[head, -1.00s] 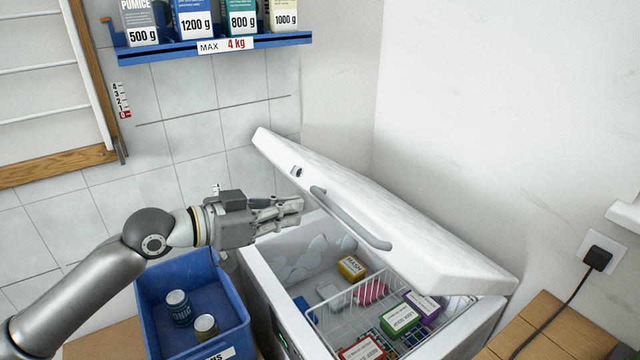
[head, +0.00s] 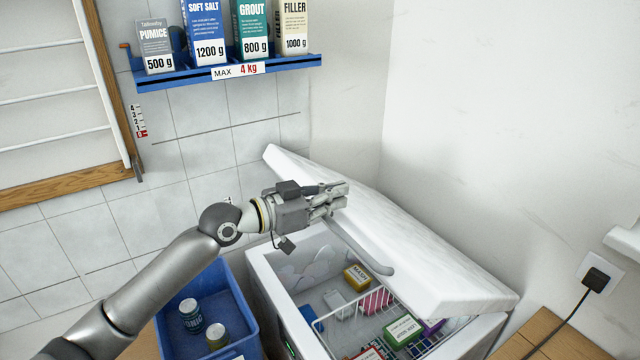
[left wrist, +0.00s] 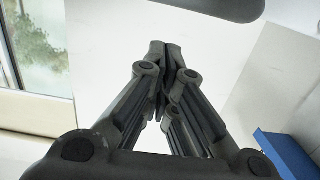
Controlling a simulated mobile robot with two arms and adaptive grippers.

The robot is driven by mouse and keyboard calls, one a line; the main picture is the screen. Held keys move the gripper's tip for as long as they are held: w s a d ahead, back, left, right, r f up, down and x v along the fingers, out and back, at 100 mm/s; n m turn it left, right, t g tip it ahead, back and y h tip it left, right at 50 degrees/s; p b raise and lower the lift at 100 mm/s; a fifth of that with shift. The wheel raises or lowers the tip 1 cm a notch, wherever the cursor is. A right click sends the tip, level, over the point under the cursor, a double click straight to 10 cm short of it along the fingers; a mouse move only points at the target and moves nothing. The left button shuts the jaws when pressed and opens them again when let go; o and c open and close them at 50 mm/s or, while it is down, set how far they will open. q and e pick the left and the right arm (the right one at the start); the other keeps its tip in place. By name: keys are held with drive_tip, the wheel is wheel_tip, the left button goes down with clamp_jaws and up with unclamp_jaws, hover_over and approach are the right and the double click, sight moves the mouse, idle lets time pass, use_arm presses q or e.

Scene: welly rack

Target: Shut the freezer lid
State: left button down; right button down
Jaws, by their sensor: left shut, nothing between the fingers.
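The white freezer (head: 270,283) stands open, its thick white lid (head: 430,262) tilted up and hinged along the wall side. A grey bar handle (head: 362,250) runs along the lid's front; its upper part is hidden behind my left gripper. My left gripper (head: 342,196) is shut and empty, in front of the lid's upper part. I cannot tell whether it touches the lid. In the left wrist view the closed fingers (left wrist: 172,48) point at a pale surface. My right gripper is not in view.
Inside the freezer are a wire basket (head: 390,312) and several boxes, including a yellow one (head: 357,277). A blue crate (head: 240,300) with two cans stands left of the freezer. A blue shelf (head: 200,76) with several cartons hangs above. A plug (head: 596,279) sits in the right wall.

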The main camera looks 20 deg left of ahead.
use_arm(q)
drive_tip(key=f, duration=0.1)
drive_tip(key=s+a+f, duration=0.1)
drive_tip(key=shift+s+f, duration=0.15)
drive_tip(key=shift+f, duration=0.25)
